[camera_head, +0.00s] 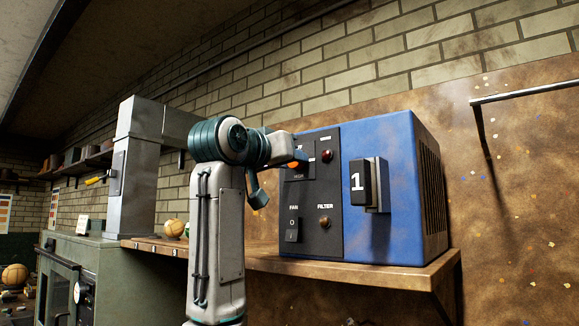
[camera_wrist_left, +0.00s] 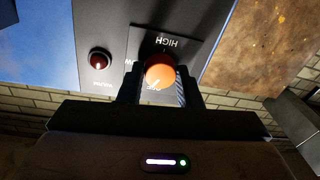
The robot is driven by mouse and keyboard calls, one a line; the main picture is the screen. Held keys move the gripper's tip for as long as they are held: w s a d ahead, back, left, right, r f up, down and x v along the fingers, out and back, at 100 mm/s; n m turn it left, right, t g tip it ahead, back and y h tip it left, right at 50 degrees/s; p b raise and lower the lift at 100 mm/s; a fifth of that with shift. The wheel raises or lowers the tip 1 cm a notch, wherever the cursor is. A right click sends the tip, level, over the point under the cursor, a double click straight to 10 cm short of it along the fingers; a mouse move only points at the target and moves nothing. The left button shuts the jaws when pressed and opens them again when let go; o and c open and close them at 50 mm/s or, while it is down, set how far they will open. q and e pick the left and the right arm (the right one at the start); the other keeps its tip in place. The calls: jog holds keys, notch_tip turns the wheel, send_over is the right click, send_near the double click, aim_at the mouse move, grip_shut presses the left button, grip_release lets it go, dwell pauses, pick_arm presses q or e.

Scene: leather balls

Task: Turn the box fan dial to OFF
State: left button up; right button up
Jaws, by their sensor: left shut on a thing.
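The blue box (camera_head: 400,150) stands on a wooden shelf, with a dark control panel (camera_head: 315,225) on its front. My left gripper (camera_head: 288,165) is at the upper left of this panel and hides most of the dial there. In the left wrist view, the dial's orange knob (camera_wrist_left: 160,74) sits between the two dark fingers of my left gripper (camera_wrist_left: 160,88), which is shut on it. The word HIGH shows inverted just above the knob. Other dial markings are partly covered, so the exact setting cannot be read. My right gripper is out of view.
The panel has a red lamp (camera_head: 327,156), a FAN rocker switch (camera_head: 292,230) and a FILTER lamp (camera_head: 325,222). A black block marked 1 (camera_head: 359,182) juts from the box. A metal rail (camera_head: 525,92) is on the right wall. Balls lie at left.

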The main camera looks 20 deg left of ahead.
pick_arm(q)
jog(key=n+b, duration=0.1)
jog(key=n, duration=0.4)
jog(key=shift+f, duration=0.15)
dwell(0.3)
jog(key=o, duration=1)
jog(key=shift+c, duration=0.2)
